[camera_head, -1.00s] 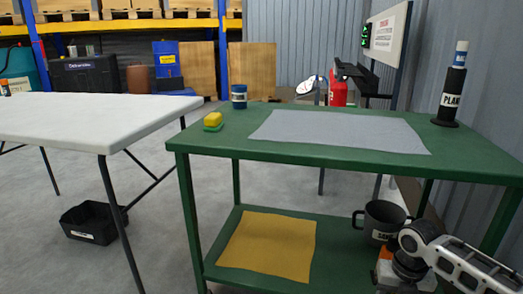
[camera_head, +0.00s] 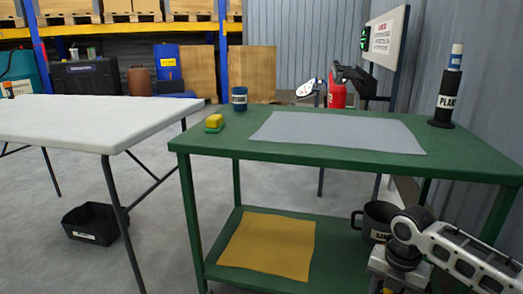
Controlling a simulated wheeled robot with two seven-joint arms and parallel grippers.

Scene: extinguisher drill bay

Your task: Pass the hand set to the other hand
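I cannot make out a hand set in this view. My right arm comes in at the lower right corner, in front of the green bench. Its gripper (camera_head: 394,274) is at the bottom edge of the picture, pointing down, with the fingertips cut off. Whether it is open or holds something cannot be seen. A small orange patch shows at its lower side. My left gripper is not in view.
The green bench (camera_head: 300,158) bears a grey mat (camera_head: 338,131), a yellow-green sponge (camera_head: 214,122), a blue can (camera_head: 239,99) and a black labelled stand (camera_head: 446,100). Its lower shelf holds a yellow cloth (camera_head: 268,245) and a dark mug (camera_head: 377,217). A white table (camera_head: 80,120) stands left.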

